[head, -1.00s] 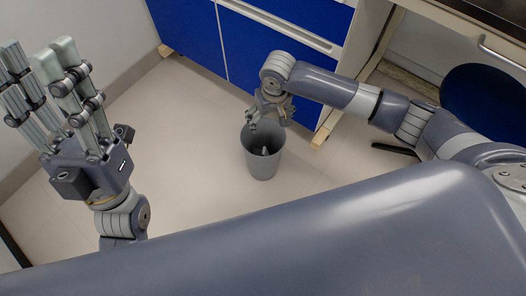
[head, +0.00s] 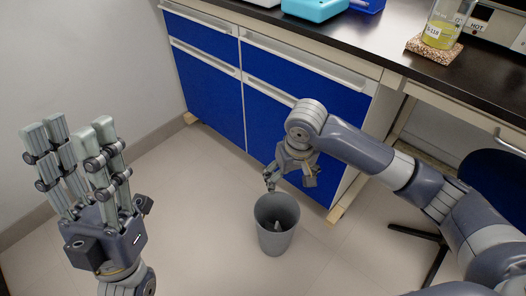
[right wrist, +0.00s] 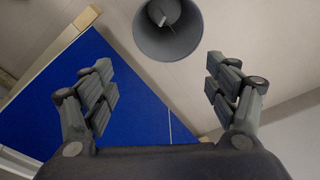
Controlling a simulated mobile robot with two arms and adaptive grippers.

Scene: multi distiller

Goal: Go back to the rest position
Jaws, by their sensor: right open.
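My left gripper (head: 78,160) is raised at the left of the head view, fingers pointing up, apart and empty. My right gripper (head: 281,182) points down just above a grey bin (head: 277,238) that stands on the floor. In the right wrist view, the fingers of my right gripper (right wrist: 168,90) are wide apart with nothing between them. The bin (right wrist: 198,40) shows beyond the fingertips with a small grey item (right wrist: 158,14) inside, which I cannot identify.
Blue cabinets (head: 209,97) under a dark bench top (head: 375,45) stand behind the right arm. On the bench are a flask of yellow liquid (head: 440,30) on a patterned pad and a turquoise box (head: 315,8). A dark blue chair (head: 495,180) is at the right. Floor left of the bin is clear.

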